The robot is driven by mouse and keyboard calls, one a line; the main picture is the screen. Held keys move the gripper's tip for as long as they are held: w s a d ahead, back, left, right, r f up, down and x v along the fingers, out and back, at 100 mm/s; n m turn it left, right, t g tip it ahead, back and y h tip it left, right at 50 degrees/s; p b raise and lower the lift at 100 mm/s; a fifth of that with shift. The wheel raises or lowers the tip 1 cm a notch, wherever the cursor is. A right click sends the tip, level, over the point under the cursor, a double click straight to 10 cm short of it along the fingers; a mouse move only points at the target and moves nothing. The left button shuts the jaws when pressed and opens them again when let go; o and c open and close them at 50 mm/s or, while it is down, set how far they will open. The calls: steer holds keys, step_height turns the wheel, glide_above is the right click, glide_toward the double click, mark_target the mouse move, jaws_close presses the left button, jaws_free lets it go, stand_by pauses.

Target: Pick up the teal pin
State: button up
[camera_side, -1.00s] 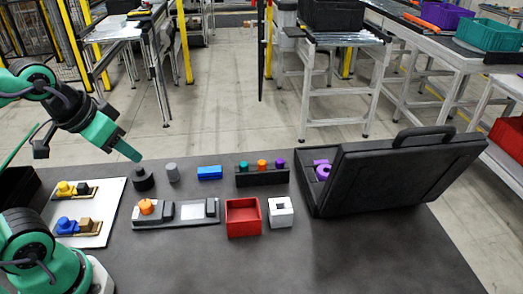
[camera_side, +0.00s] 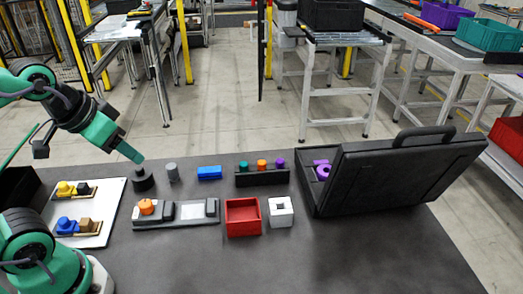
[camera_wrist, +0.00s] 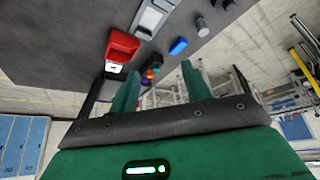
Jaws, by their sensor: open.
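The teal pin (camera_side: 243,166) stands upright in a black rack (camera_side: 262,179) at the back middle of the table, left of an orange pin (camera_side: 262,165) and a purple pin (camera_side: 280,162). My gripper (camera_side: 136,157) is at the left in the side view, raised near a dark round piece and well to the left of the rack. In the wrist view my gripper (camera_wrist: 158,82) shows two green fingers spread apart with nothing held between them. The rack and small pins appear beyond them, tiny.
A dark round piece (camera_side: 143,181), grey cylinder (camera_side: 172,172) and blue block (camera_side: 209,173) stand left of the rack. A red bin (camera_side: 243,230) and white block (camera_side: 280,222) are in front. An open black case (camera_side: 400,178) stands right. The front table is clear.

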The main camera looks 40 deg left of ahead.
steer(key=n+g, duration=0.2)
steer(key=g, duration=0.4)
glide_above(244, 164)
step_height(244, 164, down, 11)
steer(key=shift+w+a+f, duration=0.1)
steer(key=shift+a+f, duration=0.05)
steer(key=shift+f, duration=3.9)
jaws_close()
